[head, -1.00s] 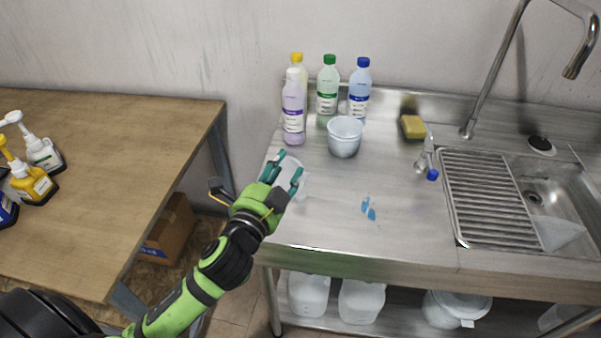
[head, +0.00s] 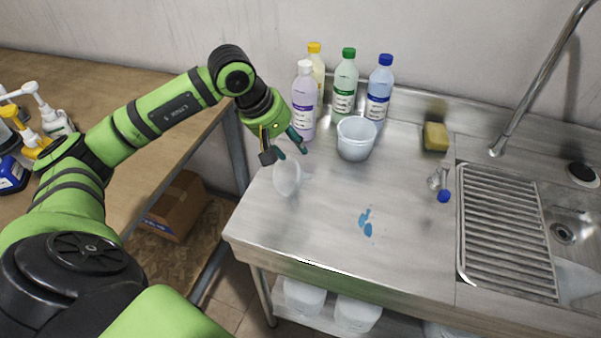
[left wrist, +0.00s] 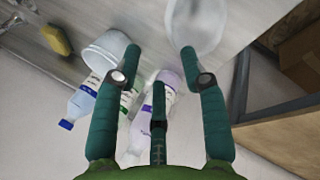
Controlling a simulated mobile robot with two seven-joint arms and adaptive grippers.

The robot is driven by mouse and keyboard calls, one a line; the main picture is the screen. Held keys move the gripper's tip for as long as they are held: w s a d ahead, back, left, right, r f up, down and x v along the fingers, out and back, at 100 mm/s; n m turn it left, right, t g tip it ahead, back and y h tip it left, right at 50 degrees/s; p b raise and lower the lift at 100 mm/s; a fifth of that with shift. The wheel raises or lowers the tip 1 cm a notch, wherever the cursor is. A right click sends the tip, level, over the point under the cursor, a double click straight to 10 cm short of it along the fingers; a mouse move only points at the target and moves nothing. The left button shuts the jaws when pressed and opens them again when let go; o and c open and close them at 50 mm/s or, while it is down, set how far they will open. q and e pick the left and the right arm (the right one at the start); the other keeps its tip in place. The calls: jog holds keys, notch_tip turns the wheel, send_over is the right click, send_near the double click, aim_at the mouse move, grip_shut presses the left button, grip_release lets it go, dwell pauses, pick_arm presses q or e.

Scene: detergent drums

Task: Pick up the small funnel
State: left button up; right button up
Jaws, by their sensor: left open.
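The small funnel (head: 287,177) is translucent white and lies on its side on the steel counter near its left edge. In the left wrist view the funnel (left wrist: 196,24) is at the top, beyond the open fingertips (left wrist: 160,50) and nearer the right one. I cannot tell whether a fingertip touches it. My right gripper is not in view.
A white bucket (head: 356,139) stands right of the gripper. Several bottles, including a purple one (head: 304,102), stand behind it. A yellow sponge (head: 435,137), a spray nozzle with a blue end (head: 443,193) and blue spills (head: 366,222) are farther right. The counter's front is clear.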

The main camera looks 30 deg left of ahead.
aim_at(295, 161)
pick_arm(q)
jog(key=f+p, duration=0.1)
jog(key=f, duration=0.1)
jog(key=w+f+p, duration=0.1)
jog(key=f+p, duration=0.1)
jog(key=f, duration=0.1)
jog(key=shift+w+a+f, duration=0.1)
jog(key=shift+w+f, duration=0.4)
jog(key=shift+f, duration=0.25)
grip_shut()
